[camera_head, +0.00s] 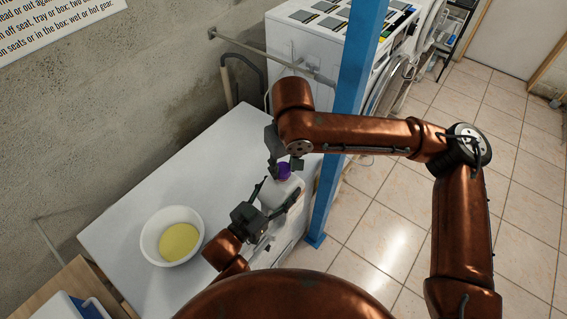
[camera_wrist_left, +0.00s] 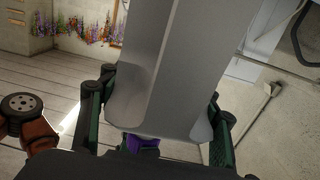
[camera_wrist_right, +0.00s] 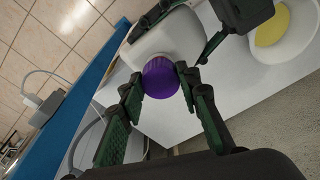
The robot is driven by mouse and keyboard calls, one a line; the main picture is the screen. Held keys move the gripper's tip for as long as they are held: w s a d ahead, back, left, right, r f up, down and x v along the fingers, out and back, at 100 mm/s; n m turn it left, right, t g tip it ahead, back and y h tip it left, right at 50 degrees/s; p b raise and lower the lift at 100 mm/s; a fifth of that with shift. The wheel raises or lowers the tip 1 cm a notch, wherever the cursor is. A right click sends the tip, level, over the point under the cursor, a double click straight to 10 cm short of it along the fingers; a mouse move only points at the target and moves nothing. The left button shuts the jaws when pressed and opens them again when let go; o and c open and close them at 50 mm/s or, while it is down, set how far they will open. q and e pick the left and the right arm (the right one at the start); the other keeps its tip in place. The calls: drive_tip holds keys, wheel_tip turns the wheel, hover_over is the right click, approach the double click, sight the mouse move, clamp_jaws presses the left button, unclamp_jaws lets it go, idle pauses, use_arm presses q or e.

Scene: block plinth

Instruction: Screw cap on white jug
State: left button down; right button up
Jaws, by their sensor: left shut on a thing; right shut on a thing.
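The white jug (camera_head: 281,190) stands near the right edge of the white table. My left gripper (camera_head: 270,203) is shut around the jug's body, and the jug fills the left wrist view (camera_wrist_left: 160,70) between the fingers (camera_wrist_left: 155,110). The purple cap (camera_head: 284,171) is at the top of the jug, with my right gripper (camera_head: 284,158) above it. In the right wrist view, the right fingers (camera_wrist_right: 155,88) are shut on the cap (camera_wrist_right: 160,78). The cap sits at the jug's neck; the thread is hidden.
A white bowl (camera_head: 150,240) with yellow contents stands on the table (camera_head: 225,150) left of the jug. A blue post (camera_head: 345,120) rises close to the table's right edge. White machines (camera_head: 305,50) stand behind. The table's back left is clear.

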drive_tip(key=shift+f, duration=0.6)
idle(0.6)
drive_tip(key=m, duration=0.5)
drive_tip(key=shift+s+a+h, duration=0.1)
drive_tip(key=shift+a+h, duration=0.1)
drive_tip(key=shift+h, duration=0.2)
drive_tip(key=m, duration=0.4)
drive_tip(key=shift+a+h, duration=0.15)
drive_tip(key=shift+h, duration=0.15)
drive_tip(key=m, duration=0.6)
drive_tip(key=shift+a+m+h, duration=0.1)
drive_tip(key=shift+m+h, duration=0.2)
drive_tip(key=m, duration=0.3)
drive_tip(key=m+g, duration=0.1)
drive_tip(key=shift+w+f, duration=0.1)
drive_tip(key=shift+w, duration=0.15)
drive_tip(key=o, duration=0.7)
